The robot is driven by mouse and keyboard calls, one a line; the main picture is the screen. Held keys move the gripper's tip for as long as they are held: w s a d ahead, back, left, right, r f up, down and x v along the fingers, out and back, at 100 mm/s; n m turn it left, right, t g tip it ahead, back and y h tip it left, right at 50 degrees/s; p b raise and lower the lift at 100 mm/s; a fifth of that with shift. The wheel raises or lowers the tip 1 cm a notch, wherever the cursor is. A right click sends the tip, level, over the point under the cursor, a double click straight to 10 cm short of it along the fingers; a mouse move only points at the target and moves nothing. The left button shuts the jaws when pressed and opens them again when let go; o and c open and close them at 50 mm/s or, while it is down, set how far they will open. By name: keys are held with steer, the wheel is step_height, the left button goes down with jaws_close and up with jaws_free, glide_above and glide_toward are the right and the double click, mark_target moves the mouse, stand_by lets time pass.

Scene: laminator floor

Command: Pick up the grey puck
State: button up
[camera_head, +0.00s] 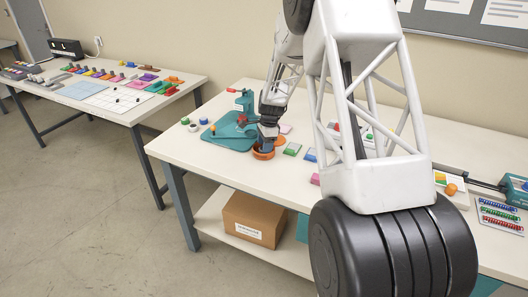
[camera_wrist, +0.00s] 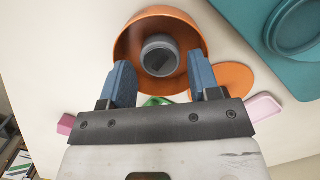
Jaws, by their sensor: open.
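The grey puck (camera_wrist: 160,55) is a short grey cylinder with a darker top, inside an orange bowl (camera_wrist: 127,42) in the wrist view. In the head view the bowl (camera_head: 263,155) is near the table's front edge, and I cannot make out the puck there. My gripper (camera_wrist: 161,72) is open and empty, with one blue finger on each side of the puck's lower edge in the wrist picture. In the head view my gripper (camera_head: 267,138) is right over the bowl. I cannot tell its exact height above the puck.
A teal tray (camera_head: 212,141) with a teal press (camera_head: 246,101) stands left of the bowl. A flat orange disc (camera_wrist: 222,78) lies close by the bowl. Green (camera_head: 292,149) and pink (camera_head: 285,128) blocks lie to the right. A cardboard box (camera_head: 253,218) sits on the lower shelf.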

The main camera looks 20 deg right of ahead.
steer(key=shift+a+f, duration=0.15)
steer(key=shift+f, duration=0.7)
steer(key=shift+s+f, duration=0.1)
steer(key=shift+f, duration=0.1)
steer(key=c, duration=0.7)
